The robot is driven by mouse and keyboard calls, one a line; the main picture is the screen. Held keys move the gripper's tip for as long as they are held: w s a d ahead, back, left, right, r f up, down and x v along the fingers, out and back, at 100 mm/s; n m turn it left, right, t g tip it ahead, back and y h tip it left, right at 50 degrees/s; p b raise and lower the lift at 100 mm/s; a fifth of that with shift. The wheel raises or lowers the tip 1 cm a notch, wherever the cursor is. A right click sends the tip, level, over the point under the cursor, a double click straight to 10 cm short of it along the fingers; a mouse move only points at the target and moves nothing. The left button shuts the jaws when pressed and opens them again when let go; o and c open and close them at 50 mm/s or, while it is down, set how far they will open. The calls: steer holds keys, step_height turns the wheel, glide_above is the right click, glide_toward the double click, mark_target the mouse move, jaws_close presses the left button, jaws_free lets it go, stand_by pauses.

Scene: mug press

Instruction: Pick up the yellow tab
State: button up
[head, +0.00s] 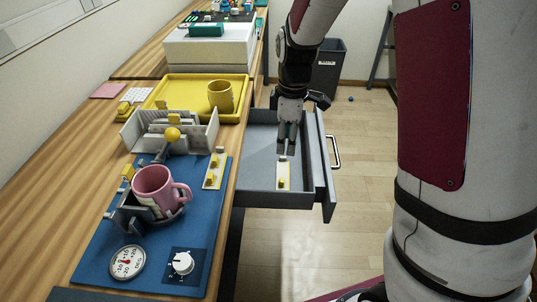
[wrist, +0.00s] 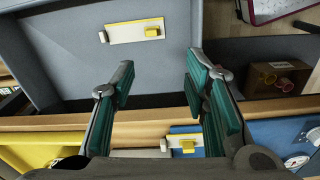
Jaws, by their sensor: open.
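A pale strip with a yellow tab (head: 282,183) lies on the floor of the open grey drawer (head: 258,150). In the wrist view this yellow tab (wrist: 152,32) shows as a small block on the strip, beyond my fingertips. A similar pale strip with yellow tabs (head: 210,183) lies on the blue mat's right edge; a yellow tab there also shows in the wrist view (wrist: 187,146), beyond the base of my fingers. My gripper (head: 287,143) points down over the drawer. In the wrist view its green-padded fingers (wrist: 160,75) are apart with nothing between them.
A pink mug (head: 158,188) sits in a holder on the blue mat (head: 90,262), near a dial and a knob. Behind are a grey press frame with a yellow ball (head: 172,134) and a yellow tray (head: 165,92) with a yellow mug (head: 221,95). Drawer walls surround my gripper.

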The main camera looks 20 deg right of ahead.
step_height(320, 180, down, 5)
steer(key=w+n, duration=0.1)
steer(key=w, duration=0.1)
steer(key=b, duration=0.2)
glide_above(283, 180)
step_height(283, 180, down, 8)
steer(key=shift+r, duration=0.25)
steer(key=shift+f+b, duration=0.3)
steer(key=shift+f, duration=2.6)
steer(key=c, duration=0.8)
